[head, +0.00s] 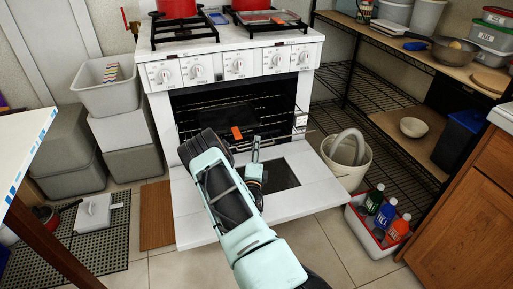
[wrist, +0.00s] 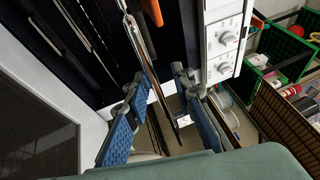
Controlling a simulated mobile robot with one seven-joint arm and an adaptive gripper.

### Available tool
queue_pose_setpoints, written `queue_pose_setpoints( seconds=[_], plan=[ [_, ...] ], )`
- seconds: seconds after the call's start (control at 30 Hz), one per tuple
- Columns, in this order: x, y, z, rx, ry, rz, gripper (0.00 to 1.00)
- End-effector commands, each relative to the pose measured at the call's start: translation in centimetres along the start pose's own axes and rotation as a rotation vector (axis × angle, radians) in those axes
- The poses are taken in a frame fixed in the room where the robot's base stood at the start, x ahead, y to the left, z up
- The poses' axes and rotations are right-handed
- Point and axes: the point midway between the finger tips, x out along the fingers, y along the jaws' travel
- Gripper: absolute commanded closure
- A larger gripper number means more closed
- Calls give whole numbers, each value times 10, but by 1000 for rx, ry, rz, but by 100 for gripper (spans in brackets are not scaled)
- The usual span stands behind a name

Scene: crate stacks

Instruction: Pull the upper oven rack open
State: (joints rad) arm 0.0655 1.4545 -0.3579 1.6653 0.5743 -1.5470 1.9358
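The white oven (head: 308,90) stands with its door (head: 305,190) folded down and its dark interior exposed. The upper oven rack (head: 195,105) shows as thin wire bars inside. In the wrist view, which is turned sideways, a thin metal edge that looks like the upper rack's front (wrist: 166,105) runs between my gripper's blue finger pads (wrist: 163,120). The pads are apart, with a gap visible on both sides of this edge. In the head view my gripper (head: 256,150) is at the oven mouth above the door, and my arm hides part of the opening.
An orange item (head: 236,133) shows at the oven mouth. Red pots (head: 177,8) stand on the stovetop. A white bucket (head: 352,172) and a bottle crate (head: 366,238) stand right of the door; bins (head: 108,97) stand left. Tiled floor in front is partly clear.

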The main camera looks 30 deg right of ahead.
Motion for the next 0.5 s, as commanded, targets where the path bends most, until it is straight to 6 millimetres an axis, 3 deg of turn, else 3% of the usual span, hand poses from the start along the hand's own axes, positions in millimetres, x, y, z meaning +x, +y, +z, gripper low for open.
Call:
queue_pose_setpoints(
  seconds=[0.33, 0.5],
  plan=[
    [-6, 3, 0, -2, 0, 8, 76],
    [-31, 4, 0, -3, 1, 10, 76]
  ],
)
